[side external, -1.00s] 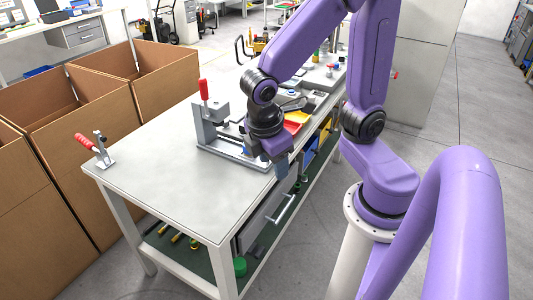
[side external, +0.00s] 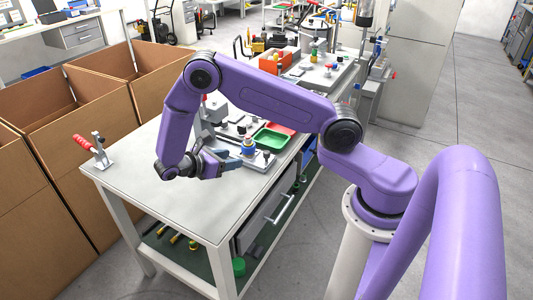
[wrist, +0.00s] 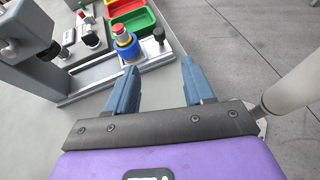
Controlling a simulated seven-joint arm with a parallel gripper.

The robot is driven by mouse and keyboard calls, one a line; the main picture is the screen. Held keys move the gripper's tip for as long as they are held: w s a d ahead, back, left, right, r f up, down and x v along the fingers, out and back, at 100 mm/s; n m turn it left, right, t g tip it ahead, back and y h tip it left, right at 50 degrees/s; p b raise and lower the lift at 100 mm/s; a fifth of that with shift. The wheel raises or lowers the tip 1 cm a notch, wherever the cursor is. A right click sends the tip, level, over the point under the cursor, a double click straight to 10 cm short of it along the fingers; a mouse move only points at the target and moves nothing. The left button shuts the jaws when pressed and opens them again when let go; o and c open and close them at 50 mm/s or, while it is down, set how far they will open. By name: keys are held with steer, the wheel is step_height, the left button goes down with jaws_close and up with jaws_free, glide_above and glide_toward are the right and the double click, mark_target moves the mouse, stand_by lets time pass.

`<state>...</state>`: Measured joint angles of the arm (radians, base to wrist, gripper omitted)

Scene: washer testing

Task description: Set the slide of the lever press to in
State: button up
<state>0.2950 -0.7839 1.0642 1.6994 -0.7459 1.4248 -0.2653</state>
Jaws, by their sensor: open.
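The grey lever press (wrist: 28,72) stands at the left of the wrist view, its base frame reaching right. In the side view its upright (side external: 213,105) is partly hidden by my arm. A black knob (wrist: 159,36) stands at the frame's right end; I take it for the slide's handle. Beside it is a blue and yellow cylinder with a red top (wrist: 124,42), also in the side view (side external: 249,146). My gripper (wrist: 158,78) is open and empty, its blue fingers pointing at the frame's near right end. In the side view my gripper (side external: 236,156) is low over the table.
Green (side external: 271,139) and red (side external: 283,128) trays lie behind the press's right end. A red-handled clamp (side external: 92,148) is at the table's left edge. Cardboard boxes (side external: 78,105) stand beyond that edge. The table's near part (side external: 215,205) is clear.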

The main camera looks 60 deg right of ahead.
mark_target(265, 153)
steer(key=x, duration=1.8)
steer(key=shift+w, duration=0.15)
